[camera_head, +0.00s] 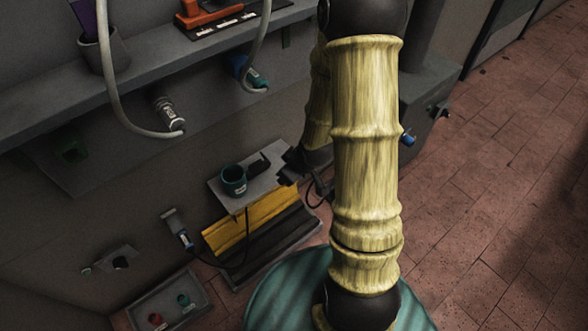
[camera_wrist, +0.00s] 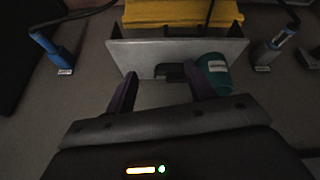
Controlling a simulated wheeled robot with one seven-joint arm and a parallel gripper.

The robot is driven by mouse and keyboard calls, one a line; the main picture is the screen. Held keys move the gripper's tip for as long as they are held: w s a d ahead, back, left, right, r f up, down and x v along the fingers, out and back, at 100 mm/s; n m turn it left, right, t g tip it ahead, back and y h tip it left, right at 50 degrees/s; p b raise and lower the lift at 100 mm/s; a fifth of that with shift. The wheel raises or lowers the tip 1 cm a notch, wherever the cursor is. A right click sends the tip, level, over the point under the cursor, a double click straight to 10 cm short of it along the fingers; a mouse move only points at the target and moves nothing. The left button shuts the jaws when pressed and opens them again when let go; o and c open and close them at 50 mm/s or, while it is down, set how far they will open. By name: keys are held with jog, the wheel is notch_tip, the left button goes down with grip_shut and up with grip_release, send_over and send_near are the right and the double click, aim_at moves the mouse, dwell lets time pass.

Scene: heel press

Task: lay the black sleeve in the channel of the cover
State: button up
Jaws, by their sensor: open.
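A small black piece, which looks like the black sleeve (camera_head: 259,163), lies on a grey plate (camera_head: 262,186) beside a teal cup (camera_head: 233,180). In the wrist view the black sleeve (camera_wrist: 170,71) is at the plate's near edge, in front of and between my fingers. My gripper (camera_head: 286,168) is open and empty, just right of the plate; its two fingers also show in the wrist view (camera_wrist: 160,88). The right finger overlaps the teal cup (camera_wrist: 213,73) in that picture. Below the plate is a yellow panel (camera_head: 226,234) with a dark grooved part (camera_head: 268,246); I cannot tell whether this is the cover.
A grey tray (camera_head: 146,304) with red and teal small items is at lower left. Cabled connectors (camera_head: 184,239) hang on the wall; one blue connector (camera_wrist: 50,48) shows left in the wrist view. A long shelf (camera_head: 60,97) runs above. Tiled floor is clear at right.

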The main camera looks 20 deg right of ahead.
jog(key=s+a+r+m+g+h, duration=0.1)
jog(key=s+a+r+m+g, duration=0.1)
jog(key=s+r+m, duration=0.3)
jog(key=s+r, duration=0.4)
jog(key=r, duration=0.4)
jog(key=shift+s+a+r+m, duration=0.2)
jog(key=shift+a+m, duration=0.1)
jog(key=shift+m, duration=0.1)
